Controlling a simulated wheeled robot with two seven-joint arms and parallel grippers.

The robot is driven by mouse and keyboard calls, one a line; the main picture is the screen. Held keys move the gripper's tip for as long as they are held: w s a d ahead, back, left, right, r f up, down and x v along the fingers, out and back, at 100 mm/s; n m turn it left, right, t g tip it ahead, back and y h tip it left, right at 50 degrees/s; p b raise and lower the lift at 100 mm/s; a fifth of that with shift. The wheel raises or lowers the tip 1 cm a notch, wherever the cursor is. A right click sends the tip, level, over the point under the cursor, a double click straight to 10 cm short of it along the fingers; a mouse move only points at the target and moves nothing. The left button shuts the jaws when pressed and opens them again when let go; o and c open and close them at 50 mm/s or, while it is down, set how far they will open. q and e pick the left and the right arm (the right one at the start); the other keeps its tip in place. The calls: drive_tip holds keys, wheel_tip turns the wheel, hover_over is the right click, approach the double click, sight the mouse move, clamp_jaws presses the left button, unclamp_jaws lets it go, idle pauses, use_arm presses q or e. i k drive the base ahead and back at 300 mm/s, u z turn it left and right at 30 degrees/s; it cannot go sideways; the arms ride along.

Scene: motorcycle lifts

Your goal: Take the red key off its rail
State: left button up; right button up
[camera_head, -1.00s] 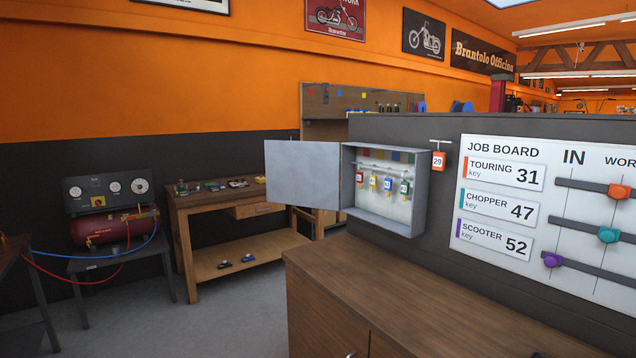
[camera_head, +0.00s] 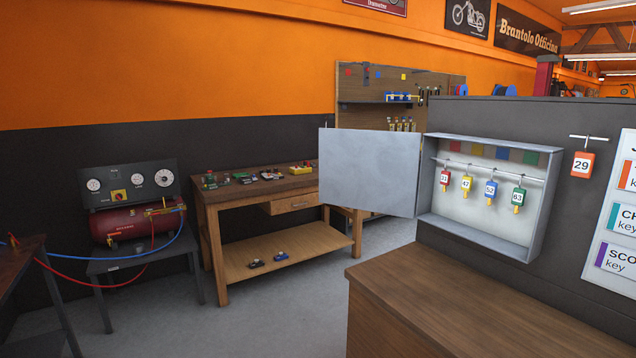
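The red key (camera_head: 446,179), with a tag that seems to read 31, hangs at the left end of the rail (camera_head: 492,170) inside an open grey key cabinet (camera_head: 532,212) on the dark partition. To its right on the same rail hang a yellow key (camera_head: 466,183), a blue key (camera_head: 490,189) and a green key (camera_head: 518,198). The cabinet door (camera_head: 370,172) is swung open to the left. Neither of my grippers is in view.
A wooden counter (camera_head: 450,300) stands below the cabinet. An orange key tagged 29 (camera_head: 583,164) hangs on a separate peg right of it. A wooden workbench (camera_head: 262,190) and a red compressor (camera_head: 130,222) stand at left. Grey floor (camera_head: 290,320) is clear between.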

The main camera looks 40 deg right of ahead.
sight(445, 176)
drive_tip(key=u, duration=0.05)
drive_tip(key=i, duration=1.95)
drive_tip(key=z, duration=1.15)
drive_tip(key=i, duration=1.05)
drive_tip(key=z, duration=1)
